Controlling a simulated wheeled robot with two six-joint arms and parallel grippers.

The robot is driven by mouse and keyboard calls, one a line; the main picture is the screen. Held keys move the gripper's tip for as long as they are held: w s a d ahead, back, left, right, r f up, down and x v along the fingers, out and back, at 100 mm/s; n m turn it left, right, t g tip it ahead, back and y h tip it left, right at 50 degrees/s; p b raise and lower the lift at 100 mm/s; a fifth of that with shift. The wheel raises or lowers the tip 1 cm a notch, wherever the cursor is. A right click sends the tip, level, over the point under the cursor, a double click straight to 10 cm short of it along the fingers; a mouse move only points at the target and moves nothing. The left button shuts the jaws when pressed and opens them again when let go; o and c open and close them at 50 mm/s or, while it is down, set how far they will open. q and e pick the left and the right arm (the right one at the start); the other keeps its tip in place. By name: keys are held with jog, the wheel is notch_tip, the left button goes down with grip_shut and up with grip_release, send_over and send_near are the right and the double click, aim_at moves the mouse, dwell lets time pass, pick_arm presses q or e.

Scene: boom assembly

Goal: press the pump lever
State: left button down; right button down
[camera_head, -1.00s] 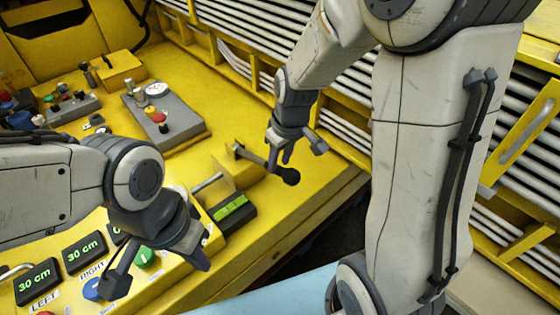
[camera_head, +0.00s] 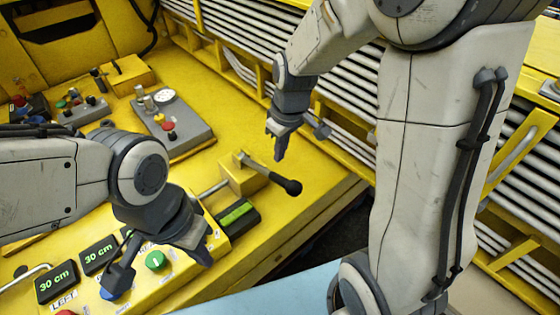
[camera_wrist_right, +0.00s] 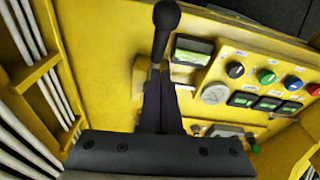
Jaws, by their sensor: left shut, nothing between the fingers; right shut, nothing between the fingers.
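The pump lever is a grey rod with a black knob (camera_head: 290,187). It sticks out to the right from a yellow block (camera_head: 240,175) near the front edge of the yellow panel. My right gripper (camera_head: 278,156) is shut and empty, pointing down just behind and above the lever's rod in the head view. In the right wrist view its closed dark fingers (camera_wrist_right: 161,85) line up with the lever, whose black knob (camera_wrist_right: 165,15) shows above them. I cannot tell whether they touch. My left gripper (camera_head: 204,257) is shut and empty, above the front control panel near a green knob.
A grey box with a gauge and red button (camera_head: 168,130) stands behind the lever. A green-lit display (camera_head: 236,215) sits beside the lever. Front displays (camera_head: 55,283) and knobs lie under my left arm. Yellow racks (camera_head: 345,135) with pale slats run along the back right.

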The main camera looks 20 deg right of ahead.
aim_at(281, 179)
jog(key=w+a+r+n+g+h+b, duration=0.3)
jog(key=a+r+n+g+h+b, duration=0.1)
jog(key=n, duration=1.3)
notch_tip(281, 179, up, 2)
jog(key=a+b, duration=0.1)
jog(key=b, duration=0.1)
jog(key=shift+w+a+g+b, duration=0.15)
jog(key=shift+w+g+b, duration=0.15)
jog(key=shift+b, duration=0.05)
jog(key=x, duration=0.4)
jog(key=p+x, duration=0.1)
jog(key=x, duration=0.4)
jog(key=p+x, duration=0.1)
jog(key=x, duration=0.4)
jog(key=shift+d, duration=0.3)
